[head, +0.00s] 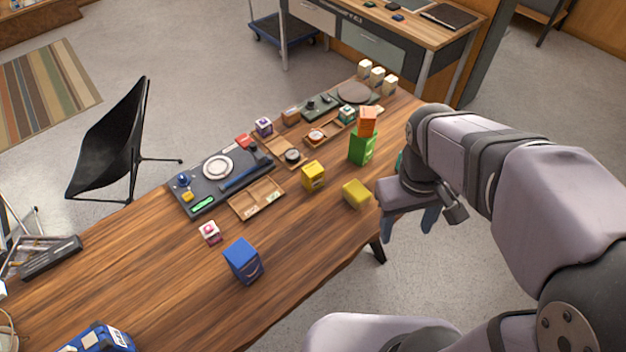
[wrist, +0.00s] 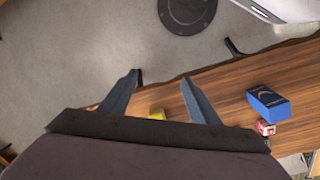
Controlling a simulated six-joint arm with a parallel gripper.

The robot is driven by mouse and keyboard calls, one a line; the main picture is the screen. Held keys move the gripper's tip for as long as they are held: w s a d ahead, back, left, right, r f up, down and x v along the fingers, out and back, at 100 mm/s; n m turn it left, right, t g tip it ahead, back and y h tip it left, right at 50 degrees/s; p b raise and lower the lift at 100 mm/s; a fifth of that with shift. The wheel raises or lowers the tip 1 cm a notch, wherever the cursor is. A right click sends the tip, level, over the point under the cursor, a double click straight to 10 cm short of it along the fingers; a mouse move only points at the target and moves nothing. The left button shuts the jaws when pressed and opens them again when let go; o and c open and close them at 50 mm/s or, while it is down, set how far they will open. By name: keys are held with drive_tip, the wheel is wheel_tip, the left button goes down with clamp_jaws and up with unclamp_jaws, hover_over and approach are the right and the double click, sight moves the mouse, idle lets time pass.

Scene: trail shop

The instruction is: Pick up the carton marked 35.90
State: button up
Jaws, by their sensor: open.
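Several cartons stand on the wooden table, and I cannot read a 35.90 mark on any of them. There is a blue carton (head: 243,261), a yellow carton (head: 313,176), a green carton (head: 361,148) with an orange carton (head: 367,122) on top, and a small white-and-pink carton (head: 210,232). A yellow block (head: 356,193) lies nearest my gripper (head: 409,226). My gripper is open and empty, off the table's right edge. In the wrist view my gripper (wrist: 160,80) points over floor, with the blue carton (wrist: 268,103) to the right.
The wooden table (head: 150,275) holds a dark tray (head: 200,203), a wooden divided tray (head: 257,199), and small white cartons (head: 377,76) at the far end. A blue item (head: 95,340) lies at the near left. The table's front strip is mostly bare.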

drive_tip(key=w+a+f+n+h+b, duration=0.2)
drive_tip(key=w+n+h+b, duration=0.1)
drive_tip(key=w+n+b, duration=0.5)
drive_tip(key=r+n+t+h+b, duration=0.2)
drive_tip(key=n+t+h+b, duration=0.55)
drive_tip(key=n+b, duration=0.65)
hover_over(305, 178)
drive_tip(key=p, duration=0.1)
drive_tip(key=t+y, duration=0.1)
drive_tip(key=shift+n, duration=0.4)
drive_tip(key=f, duration=1.9)
drive_tip(key=shift+s+a, duration=0.2)
drive_tip(key=shift+s, duration=0.05)
drive_tip(key=shift+r+p+x, duration=0.1)
drive_tip(key=shift+p+x, duration=0.05)
drive_tip(key=shift+x, duration=1.7)
drive_tip(key=shift+r+p+x, duration=0.15)
drive_tip(key=shift+x, duration=1.65)
